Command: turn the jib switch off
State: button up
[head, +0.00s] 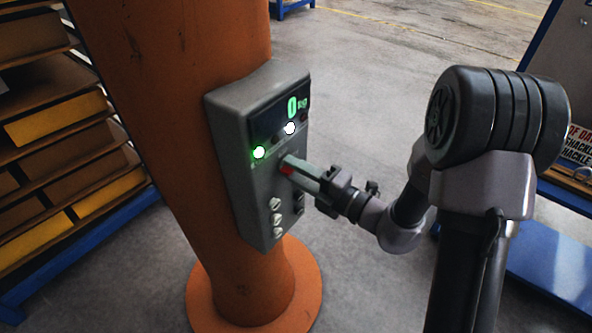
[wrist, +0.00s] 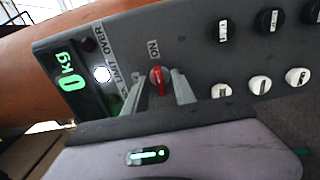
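The jib switch is a small red lever on a grey control box (head: 262,175) fixed to an orange column. In the wrist view the red switch (wrist: 158,80) sits beside the word ON, its lever pointing roughly along the fingers. My gripper (wrist: 161,88) has one finger on each side of the switch, with narrow gaps showing, so it looks open around it. In the head view my gripper (head: 293,168) reaches the box face from the right and partly hides the red switch (head: 287,170).
The box has a green 0 kg display (head: 297,106), a lit green lamp (head: 259,152) and a lit white lamp (head: 290,128). White knobs (head: 276,218) and black knobs (head: 298,198) sit below the switch. A rack with yellow bins (head: 55,118) stands left of the orange column (head: 175,100).

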jog(key=shift+c, duration=0.4)
grip_shut()
jog(key=n+b, duration=0.2)
jog(key=n, duration=0.4)
jog(key=shift+f+n, duration=0.15)
jog(key=shift+n, duration=0.25)
jog(key=shift+n+b, duration=4.15)
jog(key=shift+n, duration=1.45)
